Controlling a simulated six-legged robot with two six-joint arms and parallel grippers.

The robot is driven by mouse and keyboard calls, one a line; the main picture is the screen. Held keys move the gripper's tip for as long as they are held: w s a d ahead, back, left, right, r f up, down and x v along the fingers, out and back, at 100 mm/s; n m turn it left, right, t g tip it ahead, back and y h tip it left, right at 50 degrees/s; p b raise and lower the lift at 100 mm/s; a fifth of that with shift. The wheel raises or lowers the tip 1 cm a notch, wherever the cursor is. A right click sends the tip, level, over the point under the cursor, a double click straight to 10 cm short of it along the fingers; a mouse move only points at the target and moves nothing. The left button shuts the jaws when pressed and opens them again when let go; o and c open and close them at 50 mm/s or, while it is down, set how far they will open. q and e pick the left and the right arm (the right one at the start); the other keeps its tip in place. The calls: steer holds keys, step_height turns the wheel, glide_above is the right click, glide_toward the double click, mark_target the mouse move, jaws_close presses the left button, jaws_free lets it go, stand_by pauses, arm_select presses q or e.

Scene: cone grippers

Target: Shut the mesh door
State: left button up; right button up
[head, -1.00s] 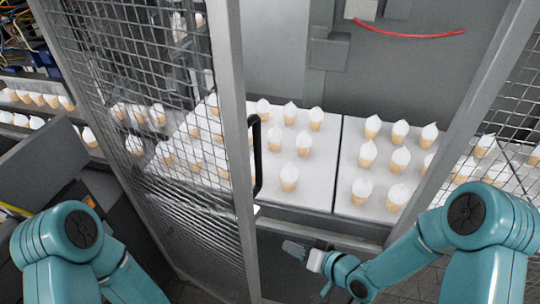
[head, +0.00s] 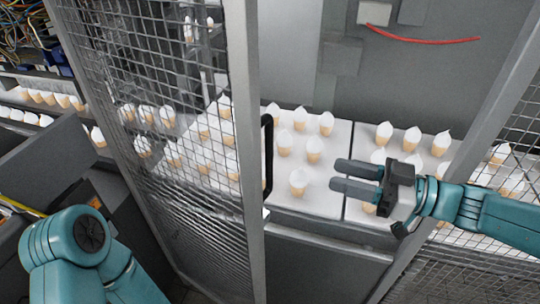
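The mesh door (head: 170,130) is a grey-framed wire panel at the left centre of the head view. It stands ajar, with a gap between its right frame post (head: 247,140) and the frame post on the right (head: 470,150). A black upright handle (head: 268,155) is on its right edge. My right gripper (head: 355,178) is in front of the opening, to the right of the handle and apart from it. Its two dark fingers point left, spread apart with nothing between them. My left arm (head: 75,255) shows at the lower left; its gripper is out of view.
Behind the opening, white trays (head: 335,205) hold several white-topped cones. A fixed mesh panel (head: 515,150) stands at the right. A grey open panel (head: 45,165) is at the left, with cables (head: 25,30) above. A red cable (head: 420,38) hangs at the back.

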steer(key=p, duration=0.2)
glide_above(269, 184)
steer(key=shift+w+d, duration=0.1)
steer(key=shift+w, duration=0.25)
jaws_close()
